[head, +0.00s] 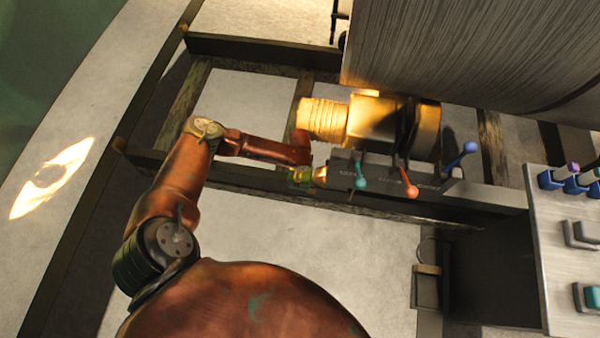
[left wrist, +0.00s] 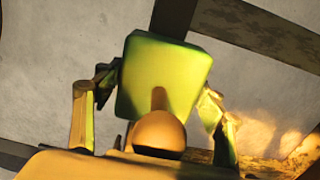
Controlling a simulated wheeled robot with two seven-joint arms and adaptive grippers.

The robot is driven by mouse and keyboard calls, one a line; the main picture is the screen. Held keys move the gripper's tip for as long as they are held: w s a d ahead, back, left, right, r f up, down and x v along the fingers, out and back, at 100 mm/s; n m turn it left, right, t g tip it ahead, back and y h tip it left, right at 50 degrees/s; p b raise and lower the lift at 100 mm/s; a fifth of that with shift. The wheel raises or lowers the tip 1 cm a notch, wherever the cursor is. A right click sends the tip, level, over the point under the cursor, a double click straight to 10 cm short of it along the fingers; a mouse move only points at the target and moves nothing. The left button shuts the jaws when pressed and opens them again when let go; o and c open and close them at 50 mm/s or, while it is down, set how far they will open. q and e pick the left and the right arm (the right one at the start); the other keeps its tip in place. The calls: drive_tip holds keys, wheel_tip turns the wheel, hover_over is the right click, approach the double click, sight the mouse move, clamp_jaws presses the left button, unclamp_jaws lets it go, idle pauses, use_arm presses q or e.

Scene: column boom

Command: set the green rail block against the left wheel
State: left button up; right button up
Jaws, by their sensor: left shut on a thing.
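The green rail block (left wrist: 165,70) is a cube with rounded edges, held between the two fingers of my left gripper (left wrist: 158,92) in the left wrist view. In the head view the left gripper (head: 304,175) is at the end of the red arm, just left of a dark lever block, and only a small green patch of the rail block (head: 298,179) shows there. Whether the block touches anything below is unclear. I cannot clearly make out the left wheel in either view. My right gripper is not in view.
The dark lever block (head: 345,170) carries green, red and blue levers. A yellow motor (head: 370,122) with a ribbed end lies behind it. A large grey drum (head: 460,45) fills the top right. A tray table (head: 565,240) stands at right. Dark beams (head: 250,50) cross the pale floor.

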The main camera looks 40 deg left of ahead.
use_arm(q)
drive_tip(key=shift+f+b, duration=0.35)
drive_tip(key=shift+f, duration=0.4)
drive_tip(key=shift+w, duration=0.1)
drive_tip(key=o, duration=2.1)
drive_tip(key=shift+o, duration=0.2)
drive_tip(key=shift+s, duration=0.2)
drive_tip(key=shift+w+r, duration=0.1)
drive_tip(key=shift+r, duration=3.65)
